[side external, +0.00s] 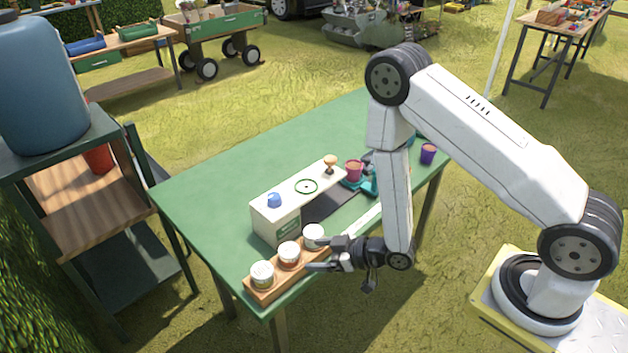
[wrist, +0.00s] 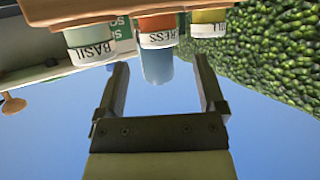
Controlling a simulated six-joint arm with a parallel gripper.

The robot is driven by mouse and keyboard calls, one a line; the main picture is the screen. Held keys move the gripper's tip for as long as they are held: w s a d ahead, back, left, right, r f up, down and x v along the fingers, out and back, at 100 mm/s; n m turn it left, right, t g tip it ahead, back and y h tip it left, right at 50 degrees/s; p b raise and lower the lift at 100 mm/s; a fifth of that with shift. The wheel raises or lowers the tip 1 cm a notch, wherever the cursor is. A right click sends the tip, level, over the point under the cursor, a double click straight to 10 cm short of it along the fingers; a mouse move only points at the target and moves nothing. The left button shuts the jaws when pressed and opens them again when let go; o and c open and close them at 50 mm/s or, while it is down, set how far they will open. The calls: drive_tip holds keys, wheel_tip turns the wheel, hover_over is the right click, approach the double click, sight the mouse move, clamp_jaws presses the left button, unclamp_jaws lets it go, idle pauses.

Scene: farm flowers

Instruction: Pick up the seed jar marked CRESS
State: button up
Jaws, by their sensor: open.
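Three white-lidded jars stand in a row on a wooden rack (side external: 256,294) at the table's near corner. The CRESS jar (wrist: 157,27), with orange contents and a partly visible label, is the middle one; it also shows in the side view (side external: 289,255). The BASIL jar (wrist: 88,42) is on its left in the upside-down wrist view, and a jar whose label ends in "ILL" (wrist: 208,23) is on its right. My gripper (side external: 317,254) is open and empty, level beside the rack. Its fingers (wrist: 160,72) point toward the CRESS jar, apart from it.
Pink (side external: 354,171) and purple (side external: 428,153) pots stand farther back. The green table (side external: 225,180) is clear at left. A blue tank (side external: 42,85) sits on a shelf.

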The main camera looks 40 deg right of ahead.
sight(299, 253)
drive_tip(key=shift+x, duration=1.35)
drive_tip(key=shift+x, duration=2.55)
drive_tip(key=c, duration=1)
drive_tip(key=shift+c, duration=0.2)
drive_tip(key=shift+r, duration=0.2)
drive_tip(key=shift+r, duration=4.85)
